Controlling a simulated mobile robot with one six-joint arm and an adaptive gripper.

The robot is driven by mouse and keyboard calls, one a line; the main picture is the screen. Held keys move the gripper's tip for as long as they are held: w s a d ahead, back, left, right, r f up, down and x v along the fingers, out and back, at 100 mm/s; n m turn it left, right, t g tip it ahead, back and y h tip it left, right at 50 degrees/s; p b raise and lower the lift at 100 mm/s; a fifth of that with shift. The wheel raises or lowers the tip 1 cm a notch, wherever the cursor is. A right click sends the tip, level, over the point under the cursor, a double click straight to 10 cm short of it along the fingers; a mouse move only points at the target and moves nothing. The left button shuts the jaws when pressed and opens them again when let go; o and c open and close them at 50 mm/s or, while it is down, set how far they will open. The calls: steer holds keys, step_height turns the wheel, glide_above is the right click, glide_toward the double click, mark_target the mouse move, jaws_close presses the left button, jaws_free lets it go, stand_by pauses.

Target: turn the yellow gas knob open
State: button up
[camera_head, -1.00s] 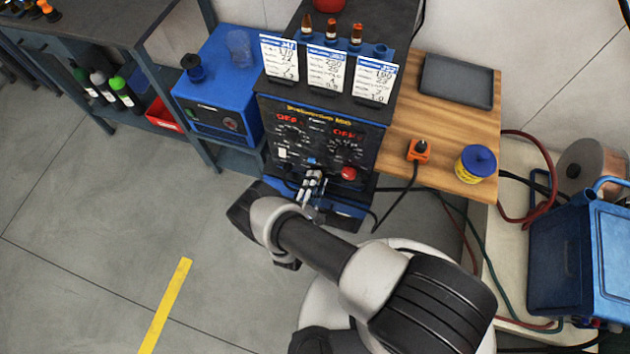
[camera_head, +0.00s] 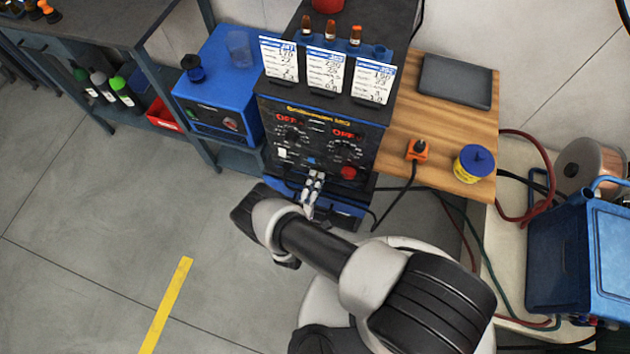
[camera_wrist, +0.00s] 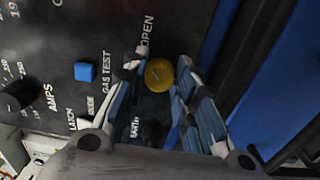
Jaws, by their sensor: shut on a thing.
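The yellow gas knob (camera_wrist: 159,73) shows in the wrist view as a round yellow disc with a thin line across its face. It sits on the dark welder panel beside the printed words OPEN and GAS TEST. My gripper (camera_wrist: 161,66) has one finger on each side of the knob and is shut on it. In the head view my gripper (camera_head: 313,180) is at the lower front of the welder (camera_head: 318,120). The knob is hidden there behind the fingers.
A blue button (camera_wrist: 85,72) and a black dial (camera_wrist: 20,93) are close by on the panel. A red knob (camera_head: 348,172) is just right of my gripper in the head view. A wooden table (camera_head: 395,165) stands to the right. Floor at left is clear.

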stand_by(0.3)
steer(key=o, duration=1)
steer(key=shift+o, duration=0.2)
steer(key=v, duration=1.2)
steer(key=shift+r, duration=0.15)
